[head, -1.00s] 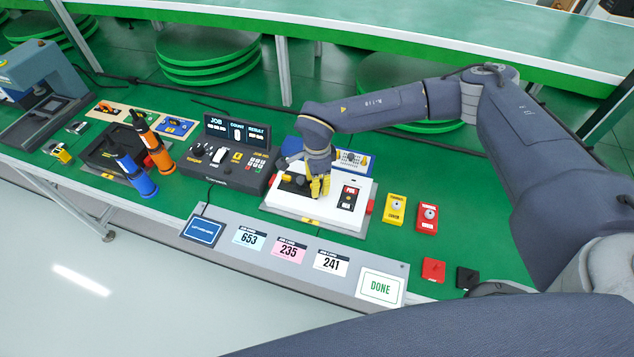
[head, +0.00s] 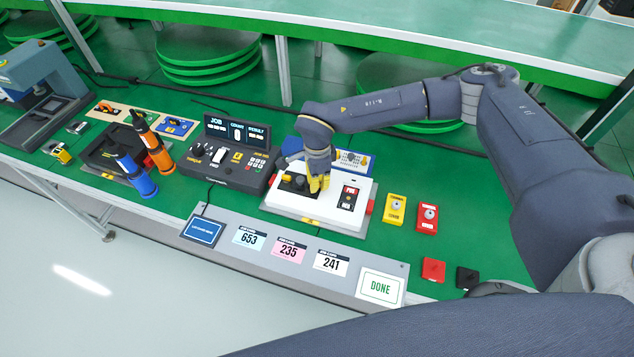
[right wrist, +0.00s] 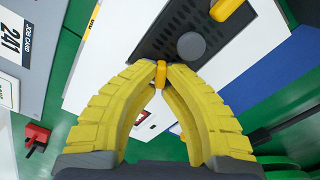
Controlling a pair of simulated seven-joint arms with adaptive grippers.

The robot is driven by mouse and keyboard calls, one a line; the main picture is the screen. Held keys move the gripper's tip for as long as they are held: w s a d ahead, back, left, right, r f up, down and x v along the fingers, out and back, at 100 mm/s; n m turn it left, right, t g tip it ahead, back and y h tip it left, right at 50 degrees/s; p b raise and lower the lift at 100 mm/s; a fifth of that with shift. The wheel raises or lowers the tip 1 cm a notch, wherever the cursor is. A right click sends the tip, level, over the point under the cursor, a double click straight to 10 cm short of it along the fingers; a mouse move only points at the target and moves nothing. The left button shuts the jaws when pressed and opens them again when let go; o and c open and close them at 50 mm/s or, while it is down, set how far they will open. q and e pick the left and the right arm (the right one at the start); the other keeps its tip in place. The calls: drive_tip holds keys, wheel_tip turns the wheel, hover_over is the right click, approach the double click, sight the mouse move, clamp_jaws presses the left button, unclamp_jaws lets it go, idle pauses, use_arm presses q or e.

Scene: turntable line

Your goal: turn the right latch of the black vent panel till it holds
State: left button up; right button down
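The black vent panel (head: 297,184) lies on top of a white housing (head: 285,206). In the right wrist view the panel (right wrist: 165,40) shows its slots and a round grey knob (right wrist: 191,46). The right latch (right wrist: 160,74) is a small yellow piece at the panel's edge. My right gripper (right wrist: 160,66) has its yellow fingertips closed on it, one on each side, and they hide part of it. In the head view my right gripper (head: 318,186) is over the panel's right end. The other yellow latch (right wrist: 226,9) sits at the panel's far end. My left gripper is not in view.
A red and black switch block (head: 349,197) stands right of the panel on the housing. A blue unit (head: 355,162) is just behind. Yellow (head: 395,208) and red (head: 427,217) button boxes stand to the right. A console (head: 228,160) stands close on the left.

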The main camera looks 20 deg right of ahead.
drive_tip(key=shift+s+m, duration=0.15)
drive_tip(key=shift+m, duration=2.65)
drive_tip(key=c, duration=1.5)
unclamp_jaws()
wheel_tip(320, 180, up, 12)
